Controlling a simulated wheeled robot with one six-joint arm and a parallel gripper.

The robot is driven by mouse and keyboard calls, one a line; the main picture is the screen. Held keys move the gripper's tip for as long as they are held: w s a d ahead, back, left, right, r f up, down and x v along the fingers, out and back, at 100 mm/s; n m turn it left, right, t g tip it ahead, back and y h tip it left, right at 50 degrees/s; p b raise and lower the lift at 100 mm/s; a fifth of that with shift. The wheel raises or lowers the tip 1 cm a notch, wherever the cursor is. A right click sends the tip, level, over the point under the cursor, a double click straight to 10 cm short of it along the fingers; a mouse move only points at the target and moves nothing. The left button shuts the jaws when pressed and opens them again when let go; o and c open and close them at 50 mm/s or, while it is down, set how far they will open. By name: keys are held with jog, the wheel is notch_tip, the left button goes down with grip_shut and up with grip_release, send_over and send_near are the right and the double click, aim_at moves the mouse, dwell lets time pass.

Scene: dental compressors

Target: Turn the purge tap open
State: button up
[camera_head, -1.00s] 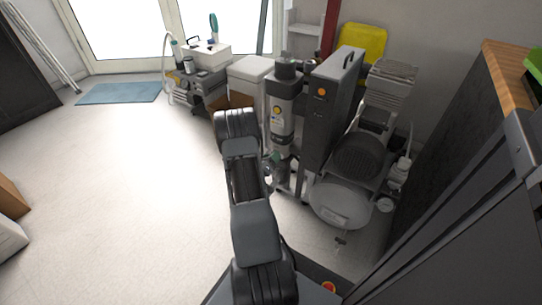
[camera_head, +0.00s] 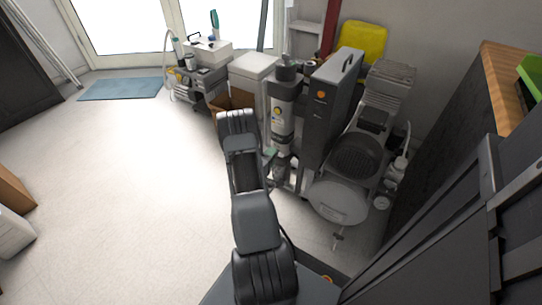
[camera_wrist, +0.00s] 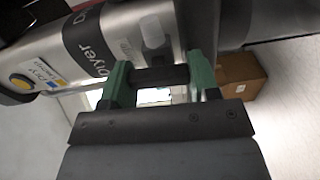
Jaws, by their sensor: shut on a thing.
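The dryer column (camera_head: 283,115), a silver upright cylinder with a black band and a yellow round mark, stands left of the dark grey cabinet unit. In the wrist view its labelled body (camera_wrist: 110,42) fills the upper left, close to my gripper. My gripper (camera_wrist: 160,77) has green fingers closed on a dark bar-like piece (camera_wrist: 160,76), which looks like the purge tap's handle. In the head view my arm hides most of the gripper, near the column's lower part; the tap's turn angle cannot be told there.
The compressor's pale tank (camera_head: 337,201) and motor stand to the right, with a small valve (camera_head: 338,238) below the tank. A cardboard box (camera_wrist: 242,74) lies beyond the fingers in the wrist view. A white bin (camera_head: 252,75) stands behind. Open floor (camera_head: 120,190) lies to the left.

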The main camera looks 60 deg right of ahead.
jog(key=shift+n, duration=0.5)
jog(key=o, duration=0.9)
jog(key=a+p, duration=0.3)
jog(key=a, duration=1)
jog(key=shift+a+p, duration=0.4)
